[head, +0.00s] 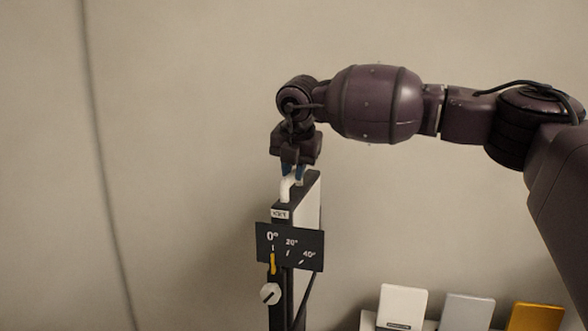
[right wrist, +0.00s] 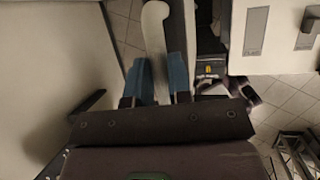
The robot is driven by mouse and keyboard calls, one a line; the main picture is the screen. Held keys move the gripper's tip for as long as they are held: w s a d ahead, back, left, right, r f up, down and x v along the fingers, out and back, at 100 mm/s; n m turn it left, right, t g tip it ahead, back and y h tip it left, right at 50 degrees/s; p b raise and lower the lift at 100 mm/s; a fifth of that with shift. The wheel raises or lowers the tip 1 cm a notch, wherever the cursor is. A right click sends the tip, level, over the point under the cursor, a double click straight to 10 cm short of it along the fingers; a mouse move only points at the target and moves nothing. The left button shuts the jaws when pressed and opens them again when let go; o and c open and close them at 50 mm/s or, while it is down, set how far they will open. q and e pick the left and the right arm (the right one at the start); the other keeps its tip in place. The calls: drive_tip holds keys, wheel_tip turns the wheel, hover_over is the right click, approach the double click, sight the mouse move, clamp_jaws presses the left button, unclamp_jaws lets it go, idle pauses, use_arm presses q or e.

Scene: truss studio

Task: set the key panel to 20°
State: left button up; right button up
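The key panel (head: 309,209) is a thin black-edged board with a pale face, standing upright in the head view. A dark scale plate (head: 308,249) on it reads 0°, 20° and 40°. Its yellow pointer (head: 272,263) stands at 0°. A white handle (head: 285,190) rises at the panel's top near edge. My right gripper (head: 293,171) points down at this handle. In the right wrist view the blue fingers (right wrist: 158,78) sit close on both sides of the white handle (right wrist: 155,28) and appear to close on it. My left gripper is not in view.
A white knob (head: 270,293) sits below the scale. White (head: 402,305), grey (head: 467,311) and yellow (head: 535,318) panels stand at the lower right. A dark cable runs down beside the key panel. Plain wall lies behind, and the left side looks clear.

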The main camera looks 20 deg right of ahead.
clamp_jaws()
use_arm(q)
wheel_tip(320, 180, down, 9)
drive_tip(key=b, duration=0.7)
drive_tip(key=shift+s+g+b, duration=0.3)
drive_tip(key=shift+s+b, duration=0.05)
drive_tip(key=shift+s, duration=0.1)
use_arm(e)
drive_tip(key=s+d+f+m+t+y, duration=0.1)
drive_tip(key=s+d+t+y, duration=0.1)
drive_tip(key=s+d+y, duration=0.1)
drive_tip(key=s+d, duration=0.1)
drive_tip(key=d, duration=0.1)
drive_tip(key=shift+d+f, duration=0.2)
drive_tip(key=shift+d, duration=0.2)
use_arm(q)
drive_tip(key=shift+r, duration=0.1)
use_arm(e)
drive_tip(key=shift+o, duration=2.1)
unclamp_jaws()
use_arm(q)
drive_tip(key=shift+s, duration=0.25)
use_arm(e)
drive_tip(key=shift+o, duration=0.7)
